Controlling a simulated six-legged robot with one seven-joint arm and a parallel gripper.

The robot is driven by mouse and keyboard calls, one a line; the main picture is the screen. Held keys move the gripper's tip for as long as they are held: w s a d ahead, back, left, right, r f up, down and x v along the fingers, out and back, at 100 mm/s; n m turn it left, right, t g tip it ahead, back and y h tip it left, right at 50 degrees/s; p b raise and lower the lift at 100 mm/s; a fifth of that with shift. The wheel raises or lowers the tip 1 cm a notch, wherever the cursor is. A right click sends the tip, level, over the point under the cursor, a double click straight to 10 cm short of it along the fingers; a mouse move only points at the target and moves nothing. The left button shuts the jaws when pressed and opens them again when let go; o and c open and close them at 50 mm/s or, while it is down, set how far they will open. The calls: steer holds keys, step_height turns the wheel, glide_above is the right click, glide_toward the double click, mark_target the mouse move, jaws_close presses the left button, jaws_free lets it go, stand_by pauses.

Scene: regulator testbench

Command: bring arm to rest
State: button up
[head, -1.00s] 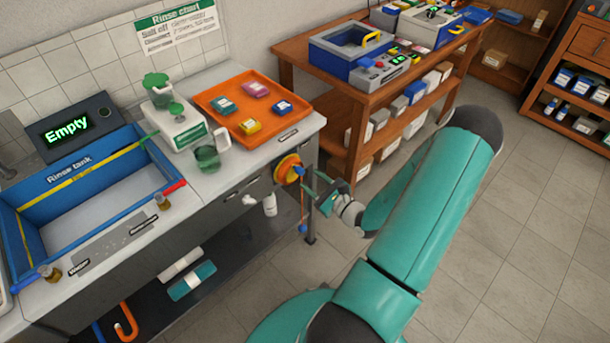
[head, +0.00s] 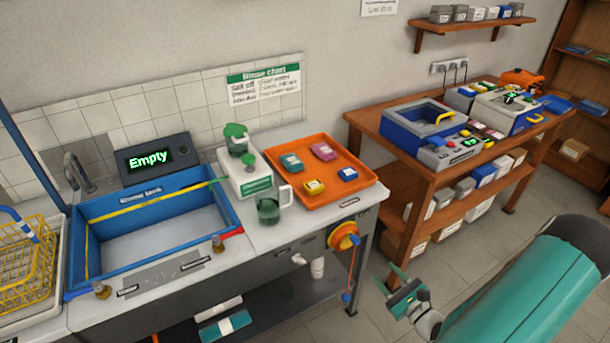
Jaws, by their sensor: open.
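My gripper (head: 394,285) is in the lower right of the head view, at the end of my teal arm. It is open, with nothing visible between its fingers. It hangs in the air in front of the gap between the sink bench and the wooden table, apart from both. The orange round knob (head: 343,236) on the bench front is up and to the left of it, not touching. My arm's upper part runs off the right edge of the view.
The sink bench holds a blue rinse tank (head: 222,212), a display reading "Empty" (head: 149,159), a dispenser (head: 243,172), a green jug (head: 268,208) and an orange tray (head: 352,192) with small packs. A wooden table (head: 428,172) with devices stands right. Floor (head: 385,331) shows below my gripper.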

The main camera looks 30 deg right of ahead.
steer(key=w+a+r+n+g+y, duration=0.2)
steer(key=a+r+n+g+y, duration=0.4)
steer(key=a+n, duration=0.35)
steer(key=w+a+r+n+g+y, duration=0.2)
steer(key=a+r+n+g+y, duration=0.2)
steer(key=a+r+n+g, duration=0.55)
steer(key=s+a+r+n+t+h, duration=0.1)
steer(key=s+a+r+n+h, duration=0.2)
steer(key=a+r+n+h, duration=0.2)
steer(key=s+a+r+n+t+h, duration=0.2)
steer(key=a+r+n+h, duration=0.3)
steer(key=r, duration=0.7)
steer(key=s+a+n, duration=0.1)
steer(key=n, duration=0.1)
steer(key=shift+s+n+h, duration=0.2)
steer(key=shift+n+h, duration=0.1)
steer(key=shift+n, duration=0.1)
